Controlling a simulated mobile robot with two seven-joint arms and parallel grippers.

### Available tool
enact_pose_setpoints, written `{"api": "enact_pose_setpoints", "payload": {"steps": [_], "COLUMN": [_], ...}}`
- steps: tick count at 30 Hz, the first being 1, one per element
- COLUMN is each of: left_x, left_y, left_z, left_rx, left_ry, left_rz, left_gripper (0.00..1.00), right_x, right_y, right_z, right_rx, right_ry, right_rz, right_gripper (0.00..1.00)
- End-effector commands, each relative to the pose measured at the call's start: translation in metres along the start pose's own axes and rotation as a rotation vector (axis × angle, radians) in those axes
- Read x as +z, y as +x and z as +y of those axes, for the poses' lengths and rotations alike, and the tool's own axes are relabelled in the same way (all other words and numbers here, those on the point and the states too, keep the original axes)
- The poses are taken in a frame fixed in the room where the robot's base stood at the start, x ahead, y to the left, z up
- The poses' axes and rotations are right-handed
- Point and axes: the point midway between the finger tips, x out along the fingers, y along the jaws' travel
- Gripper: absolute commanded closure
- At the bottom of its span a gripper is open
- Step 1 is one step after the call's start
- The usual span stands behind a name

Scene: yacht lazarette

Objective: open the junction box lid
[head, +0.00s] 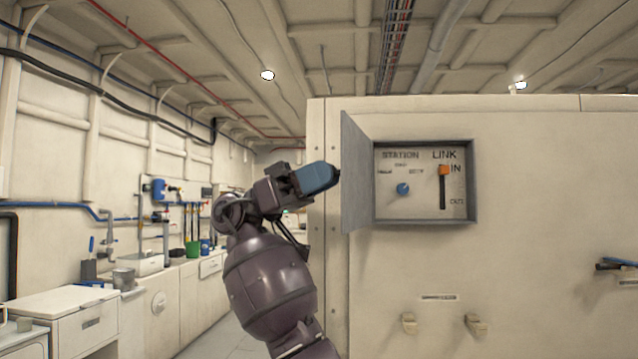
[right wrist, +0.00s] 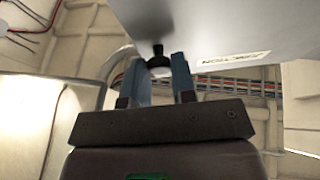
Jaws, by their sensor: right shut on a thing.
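The junction box (head: 468,200) is a grey frame set in a cream wall, with its inside showing: a blue knob (head: 403,189), an orange-tipped lever (head: 444,172) at IN, and the words STATION and LINK. Its grey lid (head: 356,180) is swung open on the left side and stands out from the wall. My right gripper (head: 337,174) is at the lid's outer side. In the right wrist view, its blue fingers (right wrist: 160,80) are shut on a small dark knob (right wrist: 158,50) on the labelled lid face (right wrist: 215,30). My left gripper is out of view.
Two small beige fittings (head: 409,324) (head: 476,325) sit on the wall below the box. Dark and blue items (head: 615,264) stick out at the right edge. A workbench (head: 160,300) with containers runs along the left, with a strip of floor beside it.

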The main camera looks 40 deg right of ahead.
Motion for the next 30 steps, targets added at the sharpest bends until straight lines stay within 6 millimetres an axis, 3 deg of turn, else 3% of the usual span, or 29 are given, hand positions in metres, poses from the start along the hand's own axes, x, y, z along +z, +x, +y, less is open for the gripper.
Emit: {"api": "enact_pose_setpoints", "payload": {"steps": [7, 19, 20, 24, 30], "left_x": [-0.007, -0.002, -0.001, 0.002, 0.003], "left_y": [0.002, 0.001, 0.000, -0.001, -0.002], "left_z": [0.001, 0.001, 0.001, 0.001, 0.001], "left_rx": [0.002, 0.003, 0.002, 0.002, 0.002], "left_ry": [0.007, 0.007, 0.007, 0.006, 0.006], "left_rz": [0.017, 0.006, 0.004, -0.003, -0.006], "left_gripper": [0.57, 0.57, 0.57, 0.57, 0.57], "right_x": [0.001, 0.000, 0.000, 0.000, 0.000], "right_y": [-0.001, 0.000, 0.000, 0.000, 0.000], "right_z": [-0.001, -0.001, -0.001, -0.001, -0.001], "right_rx": [0.043, 0.050, 0.050, 0.049, 0.049], "right_ry": [-0.019, -0.021, -0.021, -0.021, -0.021], "right_rz": [0.002, 0.002, 0.002, 0.001, 0.001], "right_gripper": [1.00, 1.00, 0.74, 0.53, 0.51]}}
